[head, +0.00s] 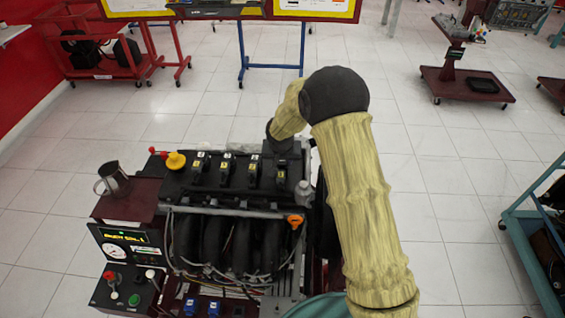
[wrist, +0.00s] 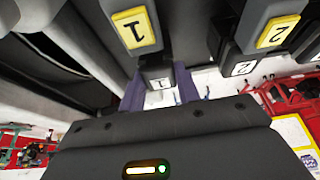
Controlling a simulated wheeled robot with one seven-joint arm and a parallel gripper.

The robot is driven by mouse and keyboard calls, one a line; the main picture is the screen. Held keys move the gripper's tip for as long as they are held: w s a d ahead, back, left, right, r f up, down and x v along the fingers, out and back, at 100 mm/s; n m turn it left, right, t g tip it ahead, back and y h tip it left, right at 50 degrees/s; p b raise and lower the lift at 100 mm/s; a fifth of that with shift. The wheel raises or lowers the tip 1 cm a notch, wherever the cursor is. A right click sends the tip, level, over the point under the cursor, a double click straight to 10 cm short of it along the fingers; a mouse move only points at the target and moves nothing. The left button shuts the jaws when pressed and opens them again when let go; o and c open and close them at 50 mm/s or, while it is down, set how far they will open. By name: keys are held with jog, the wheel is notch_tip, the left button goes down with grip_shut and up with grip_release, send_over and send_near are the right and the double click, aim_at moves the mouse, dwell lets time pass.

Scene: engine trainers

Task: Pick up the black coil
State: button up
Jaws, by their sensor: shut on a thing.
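A black coil (wrist: 157,70) with a yellow "1" label and a white "1" label fills the middle of the wrist view. My gripper (wrist: 160,88) is shut on this coil, with a purple finger on each side of it. A second black coil (wrist: 262,38) labelled "2" is to its right, apart from the fingers. In the head view several black coils stand in a row on the engine top, and the coil at the right end (head: 281,174) is just below my wrist. The fingertips are hidden there, and I cannot tell whether the held coil is seated or raised.
The engine (head: 230,195) has a yellow cap (head: 175,161) at its left and an orange dipstick handle (head: 295,220) in front. A metal mug (head: 112,179) stands on the left shelf. A red cart (head: 100,70) is behind; the tiled floor around is open.

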notch_tip(320, 180, up, 10)
jog(key=b, duration=0.1)
jog(key=shift+b, duration=0.4)
dwell(0.5)
